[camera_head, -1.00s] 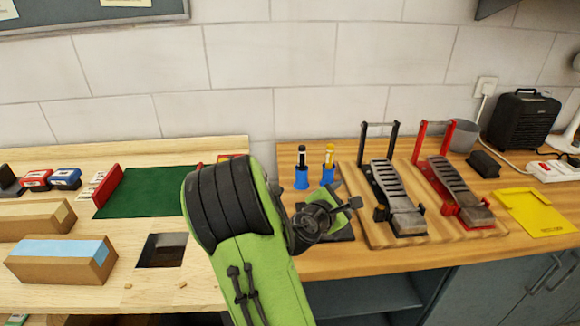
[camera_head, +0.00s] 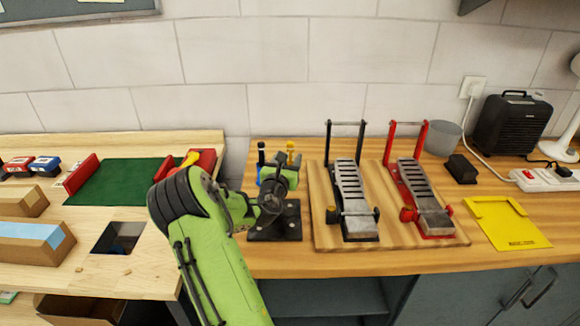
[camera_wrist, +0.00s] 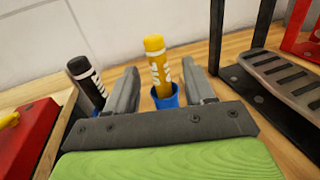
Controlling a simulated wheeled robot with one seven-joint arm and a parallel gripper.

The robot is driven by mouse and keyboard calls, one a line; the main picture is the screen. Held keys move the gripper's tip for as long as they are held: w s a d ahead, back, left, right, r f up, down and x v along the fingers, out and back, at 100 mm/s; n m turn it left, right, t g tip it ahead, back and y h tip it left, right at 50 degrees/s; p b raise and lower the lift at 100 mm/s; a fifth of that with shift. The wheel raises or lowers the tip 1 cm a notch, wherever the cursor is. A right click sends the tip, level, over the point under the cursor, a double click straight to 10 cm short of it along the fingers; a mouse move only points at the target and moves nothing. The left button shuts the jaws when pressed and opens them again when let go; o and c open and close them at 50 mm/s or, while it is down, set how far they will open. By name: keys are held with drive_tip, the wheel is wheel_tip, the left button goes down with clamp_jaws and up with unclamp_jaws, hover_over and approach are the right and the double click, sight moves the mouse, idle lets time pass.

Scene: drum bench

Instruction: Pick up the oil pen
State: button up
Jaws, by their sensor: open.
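Two pens stand upright: a yellow one with white lettering (camera_wrist: 156,58), which also shows in the head view (camera_head: 291,146), and a black one with a white band (camera_wrist: 88,82), also in the head view (camera_head: 262,154). I cannot read which is the oil pen. The yellow pen stands in a blue holder (camera_wrist: 166,97). My gripper (camera_wrist: 163,78) is open and empty, with the yellow pen appearing between its two fingers, apart from both. The black pen is outside the left finger. In the head view my gripper (camera_head: 279,168) hides most of both holders.
Right of the pens, a black pedal (camera_head: 352,195) and a red pedal (camera_head: 418,195) with upright frames stand on a wooden board (camera_head: 328,236). A dark plate (camera_head: 285,222) lies just in front. A red block (camera_wrist: 25,135) is at the left.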

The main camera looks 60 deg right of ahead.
sight(289, 154)
drive_tip(key=x, duration=0.6)
drive_tip(key=shift+a+r, duration=0.1)
drive_tip(key=c, duration=0.7)
